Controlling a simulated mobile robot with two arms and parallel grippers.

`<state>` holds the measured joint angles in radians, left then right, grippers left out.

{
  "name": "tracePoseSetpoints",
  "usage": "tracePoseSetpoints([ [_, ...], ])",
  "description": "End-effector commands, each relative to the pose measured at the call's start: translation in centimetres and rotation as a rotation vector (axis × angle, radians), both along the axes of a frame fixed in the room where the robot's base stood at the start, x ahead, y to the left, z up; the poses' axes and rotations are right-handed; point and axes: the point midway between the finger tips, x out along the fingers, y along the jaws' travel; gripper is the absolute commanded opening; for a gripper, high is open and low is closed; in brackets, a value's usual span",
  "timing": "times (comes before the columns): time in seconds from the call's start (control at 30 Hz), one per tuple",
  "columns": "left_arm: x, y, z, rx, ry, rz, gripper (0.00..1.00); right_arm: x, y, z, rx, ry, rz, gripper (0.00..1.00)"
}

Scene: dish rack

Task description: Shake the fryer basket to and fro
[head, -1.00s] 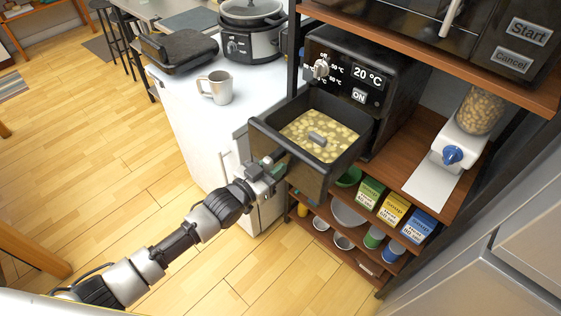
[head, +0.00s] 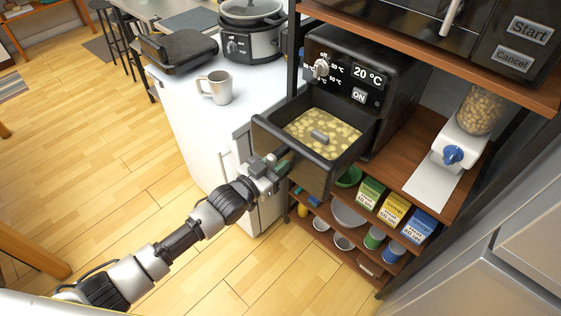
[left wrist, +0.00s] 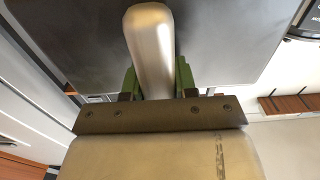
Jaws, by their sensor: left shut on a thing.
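The black fryer basket (head: 307,172) is pulled out of the black air fryer (head: 395,75) on the shelf. It holds pale pieces of food, with a grey block among them. My left gripper (head: 277,165) is at the basket's front and is shut on its handle. In the left wrist view the light metallic handle (left wrist: 150,45) runs between the green fingers of the gripper (left wrist: 157,80), with the dark basket front (left wrist: 220,45) behind. My right gripper is not in view.
A white counter to the left holds a mug (head: 217,87), a slow cooker (head: 250,38) and a black appliance (head: 180,48). Boxes (head: 394,208) and bowls stand on the shelves below. A dispenser (head: 462,140) stands to the right. Open wooden floor lies left.

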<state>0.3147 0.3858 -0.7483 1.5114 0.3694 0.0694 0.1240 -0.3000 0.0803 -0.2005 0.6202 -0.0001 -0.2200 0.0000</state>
Motion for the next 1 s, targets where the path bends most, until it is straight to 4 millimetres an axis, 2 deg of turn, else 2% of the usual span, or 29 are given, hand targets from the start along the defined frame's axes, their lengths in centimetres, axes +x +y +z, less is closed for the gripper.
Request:
tracePoseSetpoints([
  [0.03,-0.6,0.5,0.1,0.003,0.005,0.001,0.0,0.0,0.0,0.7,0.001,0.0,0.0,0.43],
  [0.33,-1.7,1.4,0.0,0.002,0.004,0.001,0.0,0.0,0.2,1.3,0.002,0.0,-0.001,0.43],
  [1.0,-5.7,4.5,-0.1,0.002,0.003,0.0,0.0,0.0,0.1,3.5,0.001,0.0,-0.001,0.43],
])
